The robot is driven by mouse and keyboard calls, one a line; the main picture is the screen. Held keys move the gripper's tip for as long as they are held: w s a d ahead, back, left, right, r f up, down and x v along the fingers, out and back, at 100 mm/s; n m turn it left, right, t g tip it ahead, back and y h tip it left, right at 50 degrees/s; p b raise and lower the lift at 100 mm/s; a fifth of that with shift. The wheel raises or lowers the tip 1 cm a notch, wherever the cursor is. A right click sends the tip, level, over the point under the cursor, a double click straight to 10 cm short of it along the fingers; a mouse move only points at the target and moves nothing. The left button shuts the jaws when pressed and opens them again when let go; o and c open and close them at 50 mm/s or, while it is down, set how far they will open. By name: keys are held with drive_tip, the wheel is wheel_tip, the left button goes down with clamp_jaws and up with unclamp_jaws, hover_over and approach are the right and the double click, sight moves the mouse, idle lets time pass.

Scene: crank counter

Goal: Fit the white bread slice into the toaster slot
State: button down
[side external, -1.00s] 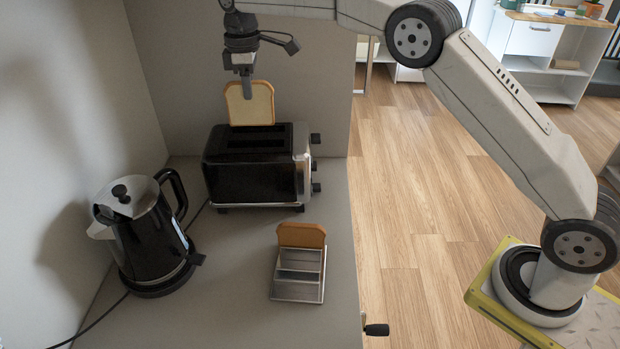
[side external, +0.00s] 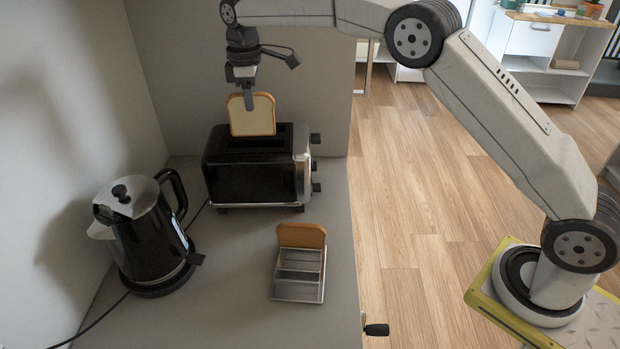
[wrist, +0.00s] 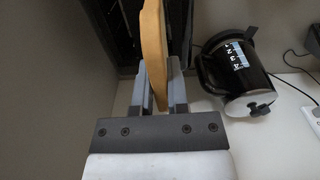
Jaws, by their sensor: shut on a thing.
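The white bread slice (side external: 251,116) is upright in my gripper (side external: 249,98), with its pale face toward the side camera. In the wrist view the slice (wrist: 154,45) shows edge-on between the two fingers of my gripper (wrist: 160,88). The black toaster (side external: 255,178) stands at the back of the counter. The slice is over the toaster's top, and its lower edge is at or just above the slots (side external: 254,142). I cannot tell whether it has entered one. In the wrist view the toaster (wrist: 127,25) lies beyond the slice, partly hidden by it.
A metal rack (side external: 298,277) holding a brown bread slice (side external: 301,235) stands in front of the toaster. A black kettle (side external: 146,240) stands at the left and also shows in the wrist view (wrist: 235,70). A wall is behind the toaster. The front counter is clear between kettle and rack.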

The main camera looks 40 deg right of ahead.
sight(254, 135)
drive_tip(key=shift+f, duration=1.1)
drive_tip(key=shift+f, duration=3.3)
idle(1.5)
drive_tip(key=c, duration=0.6)
unclamp_jaws()
drive_tip(key=shift+o, duration=0.2)
wheel_tip(254, 135, up, 7)
drive_tip(key=shift+f, duration=0.15)
drive_tip(key=shift+r, duration=0.55)
drive_tip(key=shift+s, duration=0.1)
